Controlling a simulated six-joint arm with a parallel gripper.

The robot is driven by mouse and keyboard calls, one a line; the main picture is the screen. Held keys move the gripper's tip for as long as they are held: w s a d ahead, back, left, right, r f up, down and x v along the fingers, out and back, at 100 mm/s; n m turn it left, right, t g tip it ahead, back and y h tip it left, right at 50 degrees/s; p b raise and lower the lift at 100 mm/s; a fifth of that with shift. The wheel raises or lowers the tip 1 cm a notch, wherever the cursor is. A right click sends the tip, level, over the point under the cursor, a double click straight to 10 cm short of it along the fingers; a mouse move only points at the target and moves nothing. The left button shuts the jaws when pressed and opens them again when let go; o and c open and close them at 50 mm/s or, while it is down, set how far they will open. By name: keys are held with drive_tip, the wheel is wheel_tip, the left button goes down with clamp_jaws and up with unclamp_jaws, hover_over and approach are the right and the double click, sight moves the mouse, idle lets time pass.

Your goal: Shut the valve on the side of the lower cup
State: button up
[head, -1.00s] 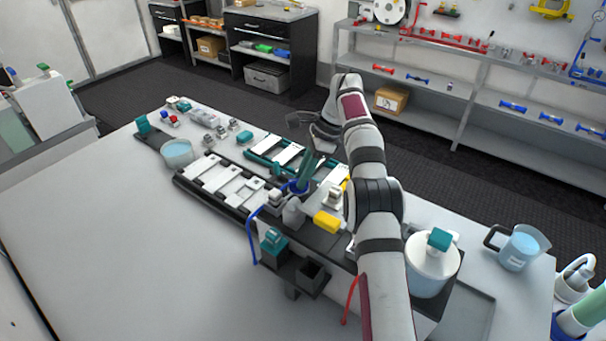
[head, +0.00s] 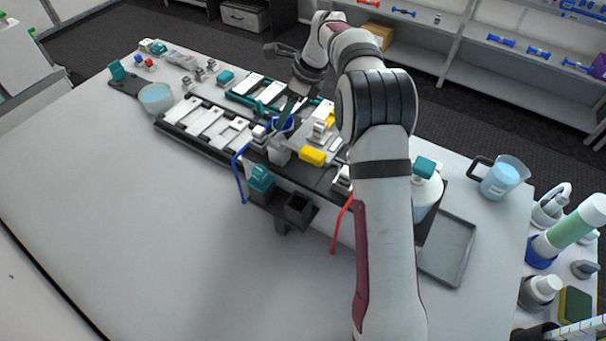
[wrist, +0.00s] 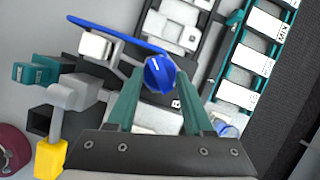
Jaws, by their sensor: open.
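A blue knob (wrist: 158,73) with a raised grip bar and a white mark shows in the wrist view. My gripper (wrist: 159,80) has its two teal fingers apart, one on each side of the knob. I cannot tell whether either finger touches it. In the head view my gripper (head: 287,110) points down at the blue part (head: 283,123) in the middle of the black bench fixture, and partly covers it. A blue hose (wrist: 115,32) runs close by the knob. I cannot clearly make out the lower cup; my fingers and nearby parts hide this area.
A red hose (head: 340,224) hangs at the fixture's front. White plates (head: 207,123) lie behind. The table's left side (head: 110,210) is clear.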

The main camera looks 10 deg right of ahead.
drive_tip(key=shift+s+a+m+t+h, duration=0.1)
drive_tip(key=shift+s+m+t+h, duration=0.15)
drive_tip(key=shift+m, duration=0.85)
drive_tip(key=v, duration=1.6)
drive_tip(key=s+a+f+n+g, duration=0.1)
drive_tip(key=s+n, duration=0.5)
drive_tip(key=s, duration=0.6)
drive_tip(key=s+a+f+n+g+h, duration=0.1)
drive_tip(key=s+a+f+n, duration=0.2)
drive_tip(key=s, duration=0.9)
drive_tip(key=a+n, duration=0.3)
drive_tip(key=n, duration=0.1)
drive_tip(key=shift+s, duration=0.2)
